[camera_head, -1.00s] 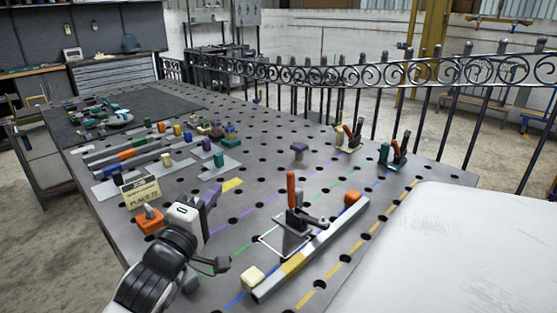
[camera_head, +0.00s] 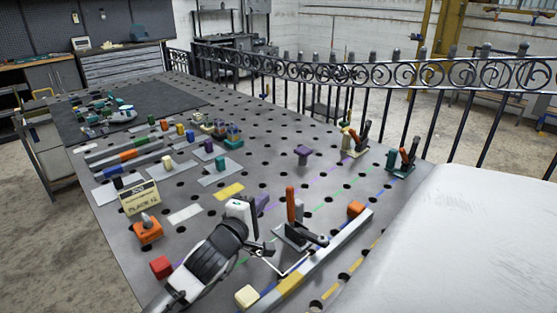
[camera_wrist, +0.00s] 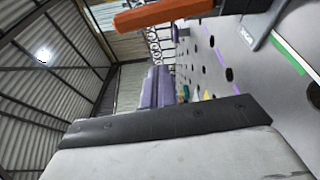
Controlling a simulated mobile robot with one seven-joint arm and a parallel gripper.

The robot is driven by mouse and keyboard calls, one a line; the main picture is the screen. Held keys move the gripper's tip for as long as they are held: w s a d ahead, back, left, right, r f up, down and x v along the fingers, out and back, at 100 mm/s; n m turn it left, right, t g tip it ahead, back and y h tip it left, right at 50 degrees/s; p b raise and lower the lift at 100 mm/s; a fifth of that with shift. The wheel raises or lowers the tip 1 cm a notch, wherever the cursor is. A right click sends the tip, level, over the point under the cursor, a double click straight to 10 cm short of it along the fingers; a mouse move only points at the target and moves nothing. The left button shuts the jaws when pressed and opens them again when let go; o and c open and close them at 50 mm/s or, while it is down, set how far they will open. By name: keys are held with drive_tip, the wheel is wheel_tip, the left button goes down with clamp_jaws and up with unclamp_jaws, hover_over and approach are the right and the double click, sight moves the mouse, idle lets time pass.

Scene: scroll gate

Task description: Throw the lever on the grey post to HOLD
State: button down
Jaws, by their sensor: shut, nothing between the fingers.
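The lever with an orange handle (camera_head: 291,204) stands roughly upright on a grey base (camera_head: 290,238) on the table, with a dark arm reaching to its right. I cannot read any HOLD mark. The orange handle (camera_wrist: 170,12) also crosses the top of the wrist view, close to the camera, with part of the grey post (camera_wrist: 262,22) beside it. My gripper (camera_head: 264,203) has purple fingers and is just left of the orange handle, apparently apart from it. In the wrist view my gripper (camera_wrist: 158,74) has its fingers together and empty.
A grey bar with a yellow band (camera_head: 330,250) lies right of the lever, with an orange block (camera_head: 356,208) and a cream block (camera_head: 246,296) near it. Two other levers (camera_head: 358,138) (camera_head: 405,157) stand farther back. A white padded surface (camera_head: 470,240) fills the right.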

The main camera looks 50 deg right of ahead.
sight(291, 205)
drive_tip(key=shift+s+d+r+p, duration=0.1)
drive_tip(key=shift+s+d+p, duration=0.45)
drive_tip(key=shift+s+d, duration=0.25)
drive_tip(key=shift+s+d+r+p, duration=0.1)
drive_tip(key=shift+s+d+p, duration=0.45)
drive_tip(key=shift+s, duration=0.3)
drive_tip(key=shift+w+f, duration=0.1)
drive_tip(key=shift+f, duration=0.05)
